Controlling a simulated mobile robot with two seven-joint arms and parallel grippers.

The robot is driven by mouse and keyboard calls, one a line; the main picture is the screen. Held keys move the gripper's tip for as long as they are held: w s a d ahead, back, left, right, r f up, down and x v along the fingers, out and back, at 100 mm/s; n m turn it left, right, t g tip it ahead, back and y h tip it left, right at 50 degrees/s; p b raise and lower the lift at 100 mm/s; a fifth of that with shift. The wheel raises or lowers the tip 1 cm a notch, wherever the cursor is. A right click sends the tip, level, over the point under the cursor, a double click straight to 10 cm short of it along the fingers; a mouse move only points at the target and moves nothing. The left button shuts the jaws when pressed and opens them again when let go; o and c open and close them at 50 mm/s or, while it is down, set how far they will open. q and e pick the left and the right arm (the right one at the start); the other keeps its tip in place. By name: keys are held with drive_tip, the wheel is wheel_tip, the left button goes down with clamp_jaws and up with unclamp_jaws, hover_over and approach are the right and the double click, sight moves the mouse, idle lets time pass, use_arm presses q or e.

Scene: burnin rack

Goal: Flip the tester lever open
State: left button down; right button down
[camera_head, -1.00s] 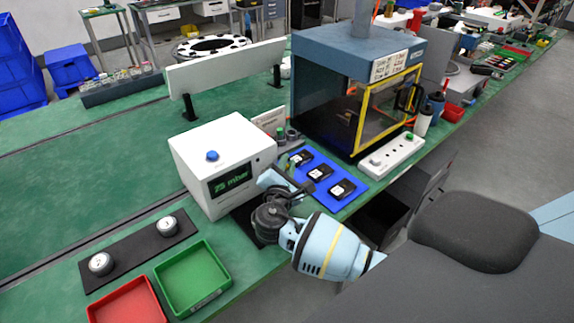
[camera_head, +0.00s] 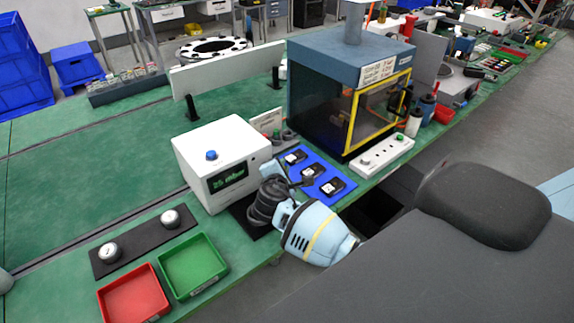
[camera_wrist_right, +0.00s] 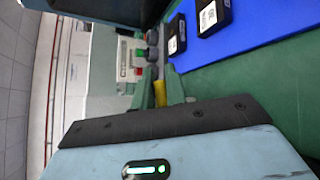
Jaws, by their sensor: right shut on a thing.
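The white tester box (camera_head: 221,160) with a blue button and a green pressure display stands on the green bench. My right gripper (camera_head: 280,168) is at its right side, between the box and the blue mat. In the right wrist view, a small yellow piece (camera_wrist_right: 160,94), apparently the lever's grip, sits between my right gripper's narrow grey-green fingers (camera_wrist_right: 160,85). The gripper is shut on it. The lever's base and pivot are hidden, so its angle cannot be told.
A blue mat (camera_head: 332,170) with black devices lies right of my gripper, before the glass-fronted chamber (camera_head: 340,95). A white strip (camera_head: 381,157) lies right of the mat. A red tray (camera_head: 134,296), a green tray (camera_head: 192,267) and a black gauge plate (camera_head: 142,240) lie at front left.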

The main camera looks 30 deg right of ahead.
drive_tip(key=shift+f+m+g+y, duration=0.3)
drive_tip(key=shift+f+m+y, duration=0.2)
drive_tip(key=shift+y, duration=0.4)
drive_tip(key=c, duration=1.7)
unclamp_jaws()
drive_tip(key=shift+s, duration=0.1)
drive_tip(key=v, duration=0.7)
drive_tip(key=shift+s+a+r, duration=0.15)
drive_tip(key=shift+s+a, duration=0.05)
drive_tip(key=shift+a, duration=0.1)
